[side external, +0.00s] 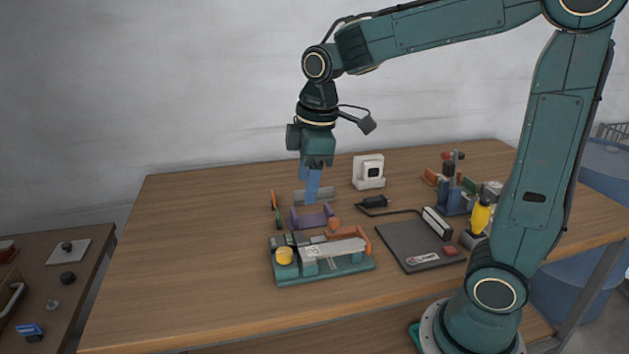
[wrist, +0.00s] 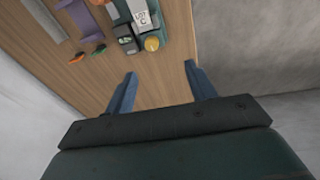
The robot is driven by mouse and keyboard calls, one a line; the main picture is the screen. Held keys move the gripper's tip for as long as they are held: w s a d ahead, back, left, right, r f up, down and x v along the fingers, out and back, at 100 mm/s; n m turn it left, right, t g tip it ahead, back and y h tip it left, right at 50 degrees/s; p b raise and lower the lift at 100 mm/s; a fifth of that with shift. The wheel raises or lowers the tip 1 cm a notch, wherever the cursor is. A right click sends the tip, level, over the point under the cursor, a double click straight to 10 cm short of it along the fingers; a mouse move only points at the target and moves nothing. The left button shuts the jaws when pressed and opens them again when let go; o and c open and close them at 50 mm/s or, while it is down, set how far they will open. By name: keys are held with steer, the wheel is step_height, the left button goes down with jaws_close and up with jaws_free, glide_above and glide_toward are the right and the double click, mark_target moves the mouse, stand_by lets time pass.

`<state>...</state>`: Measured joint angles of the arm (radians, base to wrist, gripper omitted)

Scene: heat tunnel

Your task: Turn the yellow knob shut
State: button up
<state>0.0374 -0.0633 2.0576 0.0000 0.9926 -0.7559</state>
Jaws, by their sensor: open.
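The yellow knob (side external: 284,256) sits at the front left end of a teal-based heat tunnel fixture (side external: 325,270) on the wooden table. In the wrist view the knob (wrist: 152,44) shows near the top, beyond my fingertips and roughly between their lines. My gripper (side external: 310,194) has blue fingers and points down above the table, behind the fixture and apart from the knob. In the wrist view my gripper (wrist: 160,68) is open and empty, with bare table between the fingers. Which way the knob is turned cannot be told.
A purple cradle (side external: 311,217) stands behind the fixture, close to my fingers. Orange- and green-handled tools (side external: 277,210) lie to its left. A dark mat (side external: 420,246) with a cabled device is at right. A white box (side external: 368,171) stands behind. The table's left side (side external: 180,250) is clear.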

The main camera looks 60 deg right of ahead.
steer(key=s+a+r+m+t, duration=0.1)
steer(key=s+m, duration=0.6)
steer(key=s, duration=0.7)
steer(key=shift+s+r+m+t, duration=0.4)
steer(key=shift+r+t, duration=0.05)
steer(key=shift+t, duration=0.85)
steer(key=shift+a, duration=0.1)
steer(key=w+d+f+g, duration=0.1)
steer(key=w+f, duration=0.3)
steer(key=w, duration=0.7)
steer(key=w+d+f+g, duration=0.1)
steer(key=w+f+g, duration=0.3)
steer(key=w, duration=0.6)
steer(key=shift+w+n, duration=0.35)
steer(key=shift+n, duration=0.05)
